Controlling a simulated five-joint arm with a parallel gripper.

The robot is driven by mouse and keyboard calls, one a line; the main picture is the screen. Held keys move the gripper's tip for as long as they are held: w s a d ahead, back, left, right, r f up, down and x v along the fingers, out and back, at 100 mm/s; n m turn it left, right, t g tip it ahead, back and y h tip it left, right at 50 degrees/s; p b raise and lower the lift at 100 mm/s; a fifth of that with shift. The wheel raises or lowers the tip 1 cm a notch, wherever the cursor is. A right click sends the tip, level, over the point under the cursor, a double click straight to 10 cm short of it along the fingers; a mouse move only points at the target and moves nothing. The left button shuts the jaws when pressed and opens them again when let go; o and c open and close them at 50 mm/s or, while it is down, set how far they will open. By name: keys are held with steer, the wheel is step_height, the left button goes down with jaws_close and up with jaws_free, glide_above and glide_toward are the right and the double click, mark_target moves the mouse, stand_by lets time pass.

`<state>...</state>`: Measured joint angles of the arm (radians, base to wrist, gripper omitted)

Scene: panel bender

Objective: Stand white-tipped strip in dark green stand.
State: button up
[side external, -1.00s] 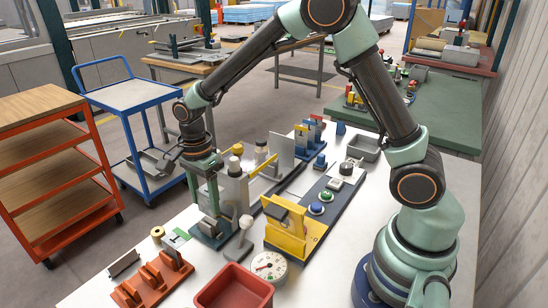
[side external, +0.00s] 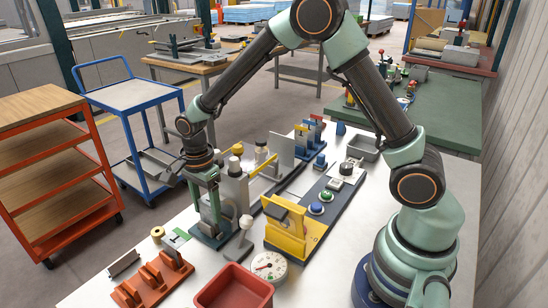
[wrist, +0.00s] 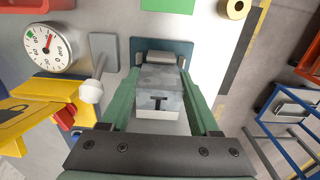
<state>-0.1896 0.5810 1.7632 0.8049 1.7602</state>
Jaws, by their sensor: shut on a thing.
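My gripper (side external: 211,214) points down over the dark green stand (side external: 207,240) near the front left of the table. In the wrist view its green fingers (wrist: 160,78) are shut on a grey strip with a white tip (wrist: 158,112), marked with a dark T. The strip is upright between the fingers, its white end toward the wrist camera. The stand's dark green base (wrist: 137,46) shows beyond the strip, with a grey rounded part on it. The strip's lower end is hidden, so I cannot tell whether it is seated.
A white-knobbed post (side external: 245,222) stands close to the right of the stand. The yellow device (side external: 285,232), a dial gauge (side external: 268,266) and a red bin (side external: 234,288) lie further right and front. An orange rack (side external: 155,280) and a yellow spool (side external: 157,232) are at the front left.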

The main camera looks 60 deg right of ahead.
mark_target(205, 203)
steer(key=o, duration=1)
steer(key=shift+f, duration=0.1)
steer(key=shift+c, duration=0.2)
steer(key=shift+o, duration=0.2)
steer(key=shift+r, duration=4.5)
